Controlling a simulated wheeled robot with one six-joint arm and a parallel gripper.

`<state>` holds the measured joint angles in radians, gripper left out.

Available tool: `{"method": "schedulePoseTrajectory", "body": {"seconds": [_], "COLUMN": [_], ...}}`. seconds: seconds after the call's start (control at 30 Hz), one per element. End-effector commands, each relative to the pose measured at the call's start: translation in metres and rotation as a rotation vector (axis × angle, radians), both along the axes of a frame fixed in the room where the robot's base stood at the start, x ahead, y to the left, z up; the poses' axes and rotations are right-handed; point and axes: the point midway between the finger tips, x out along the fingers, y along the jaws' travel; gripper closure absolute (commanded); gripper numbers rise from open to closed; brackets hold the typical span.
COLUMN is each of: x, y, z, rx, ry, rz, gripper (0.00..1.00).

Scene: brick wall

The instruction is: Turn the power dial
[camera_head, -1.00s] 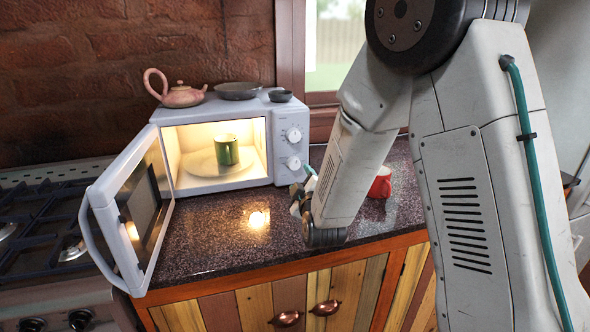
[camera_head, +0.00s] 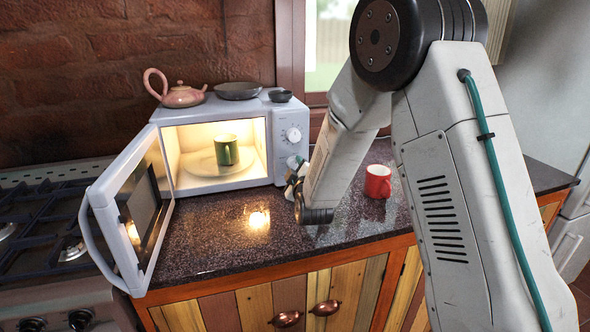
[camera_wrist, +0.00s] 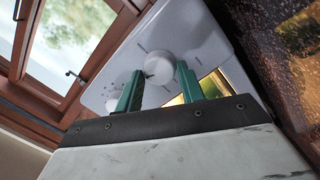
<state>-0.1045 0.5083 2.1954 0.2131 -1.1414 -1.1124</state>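The white microwave (camera_head: 258,184) stands on the counter with two dials on its right-hand panel. The upper dial (camera_head: 293,134) is in plain sight in the head view. The lower dial (camera_head: 292,162) is partly hidden there by my gripper (camera_head: 299,166). In the wrist view a large white dial (camera_wrist: 187,43) lies just past my gripper (camera_wrist: 160,71), whose two green fingers are apart with nothing held between them. The fingertips are close to the dial; I cannot tell whether they touch it.
The microwave door (camera_head: 142,215) hangs open to the left. A green mug (camera_head: 227,150) stands inside on the plate. A red mug (camera_head: 378,182) is on the counter (camera_head: 225,255) right of my arm. A teapot (camera_head: 181,96), a pan (camera_head: 238,90) and a small bowl (camera_head: 280,96) sit on top.

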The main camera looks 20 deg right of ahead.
Motion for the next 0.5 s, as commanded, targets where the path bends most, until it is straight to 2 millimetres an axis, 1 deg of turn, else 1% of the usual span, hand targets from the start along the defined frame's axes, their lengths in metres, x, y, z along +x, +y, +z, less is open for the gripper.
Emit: {"method": "schedulePoseTrajectory", "body": {"seconds": [0.03, 0.07, 0.1, 0.17, 0.37, 0.5], "x": [-0.0001, -0.0001, -0.0001, -0.0002, -0.0003, -0.0002], "y": [0.0001, 0.0001, 0.0001, 0.0037, 0.0016, 0.0015], "z": [0.0001, 0.0, 0.0, 0.0, 0.0, 0.0003], "rx": [0.0, 0.0, 0.0, 0.0, 0.017, 0.063], "ry": [0.0, 0.0, 0.0, 0.0, 0.001, 0.0], "rz": [0.0, 0.0, 0.0, 0.001, 0.002, 0.002], "gripper": [0.76, 0.85, 0.88, 0.87, 0.87, 0.87]}}
